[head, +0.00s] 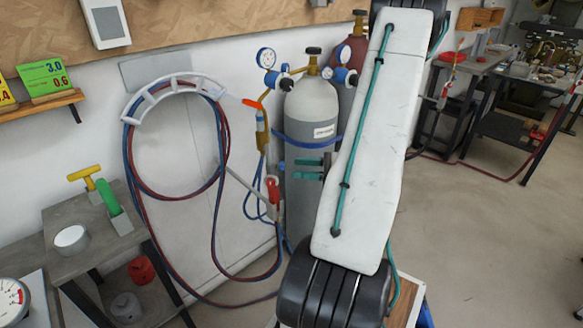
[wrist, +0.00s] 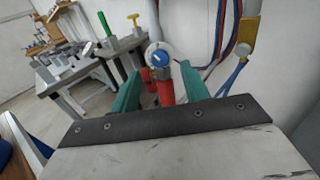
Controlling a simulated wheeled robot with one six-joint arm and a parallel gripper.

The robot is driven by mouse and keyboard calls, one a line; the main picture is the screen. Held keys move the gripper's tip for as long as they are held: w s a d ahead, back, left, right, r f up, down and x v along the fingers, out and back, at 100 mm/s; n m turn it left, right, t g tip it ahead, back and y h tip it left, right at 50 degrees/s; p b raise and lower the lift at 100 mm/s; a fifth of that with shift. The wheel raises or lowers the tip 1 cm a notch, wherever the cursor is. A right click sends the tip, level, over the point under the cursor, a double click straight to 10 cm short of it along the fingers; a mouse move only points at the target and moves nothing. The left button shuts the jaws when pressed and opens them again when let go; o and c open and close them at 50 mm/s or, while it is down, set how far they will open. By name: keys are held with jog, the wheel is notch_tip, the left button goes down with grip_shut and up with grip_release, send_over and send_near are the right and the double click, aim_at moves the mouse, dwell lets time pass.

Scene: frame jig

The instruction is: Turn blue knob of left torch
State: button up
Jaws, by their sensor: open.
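In the wrist view, a round blue knob (wrist: 160,58) with a pale rim faces me on a torch with a red body (wrist: 166,93). My gripper (wrist: 157,69) is open, its green fingers on either side of the knob and red body, with no clear contact. A second torch, yellow with an orange top (head: 260,118), hangs above and also shows in the wrist view (wrist: 246,38).
A grey gas cylinder (head: 311,112) with gauges stands behind my gripper, a dark red cylinder (head: 354,62) beside it. Red and blue hoses loop from a white wall holder (head: 175,86). A grey bench (head: 75,257) stands left. Open floor (head: 460,230) lies right.

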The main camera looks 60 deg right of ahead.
aim_at(281, 166)
jog(key=x, duration=0.3)
jog(key=shift+w+a, duration=0.15)
jog(key=shift+w, duration=0.25)
jog(key=c, duration=1)
jog(key=shift+m, duration=0.4)
jog(key=shift+m+h, duration=0.3)
jog(key=shift+m, duration=2.9)
jog(key=shift+a, duration=0.1)
